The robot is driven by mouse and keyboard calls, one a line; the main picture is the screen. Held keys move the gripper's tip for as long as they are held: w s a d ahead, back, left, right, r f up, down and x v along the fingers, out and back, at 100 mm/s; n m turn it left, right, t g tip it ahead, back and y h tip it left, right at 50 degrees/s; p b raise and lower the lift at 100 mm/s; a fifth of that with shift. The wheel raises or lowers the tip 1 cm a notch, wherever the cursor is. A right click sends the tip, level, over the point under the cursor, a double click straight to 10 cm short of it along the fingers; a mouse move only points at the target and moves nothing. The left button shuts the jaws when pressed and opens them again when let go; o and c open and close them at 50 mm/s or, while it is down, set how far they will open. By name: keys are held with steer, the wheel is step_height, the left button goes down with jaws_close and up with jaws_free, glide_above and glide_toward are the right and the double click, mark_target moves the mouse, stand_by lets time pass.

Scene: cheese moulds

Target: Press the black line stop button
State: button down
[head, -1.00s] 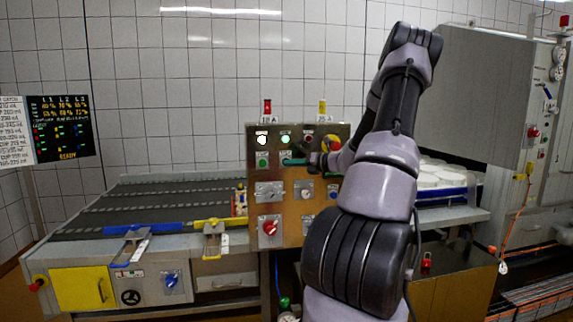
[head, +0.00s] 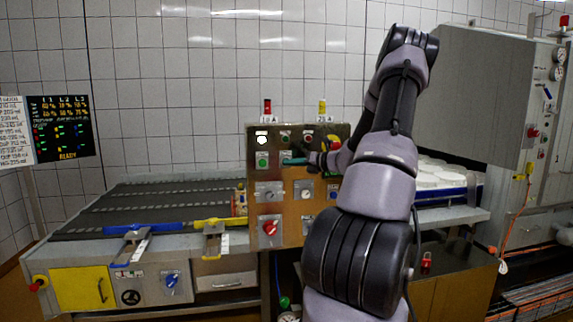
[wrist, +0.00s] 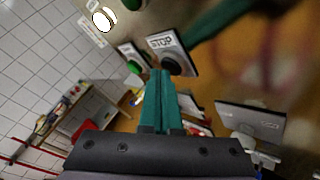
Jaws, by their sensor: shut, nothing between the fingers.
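The black stop button (wrist: 172,66) sits on a plate labelled STOP (wrist: 162,41) on the steel control panel (head: 293,214). My gripper (wrist: 160,73) is shut and empty, its teal fingers pointing at the panel. In the wrist view the fingertips are right at the black button and overlap its edge. I cannot tell whether they touch it. In the head view my gripper (head: 285,161) is in front of the panel's second row, and the black button cannot be made out there.
A green button (wrist: 133,66) is beside the stop button, and a white lamp (head: 262,140) is lit above. A red rotary switch (head: 269,229) is lower on the panel. The conveyor (head: 150,206) lies to the left. A grey machine cabinet (head: 480,90) stands to the right.

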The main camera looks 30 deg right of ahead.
stand_by(0.4)
steer(key=shift+s+a, duration=0.2)
steer(key=shift+s, duration=0.65)
steer(key=s, duration=0.2)
steer(key=s+a, duration=0.1)
steer(key=s, duration=0.1)
steer(key=shift+s+a, duration=0.2)
steer(key=shift+s, duration=0.2)
stand_by(0.4)
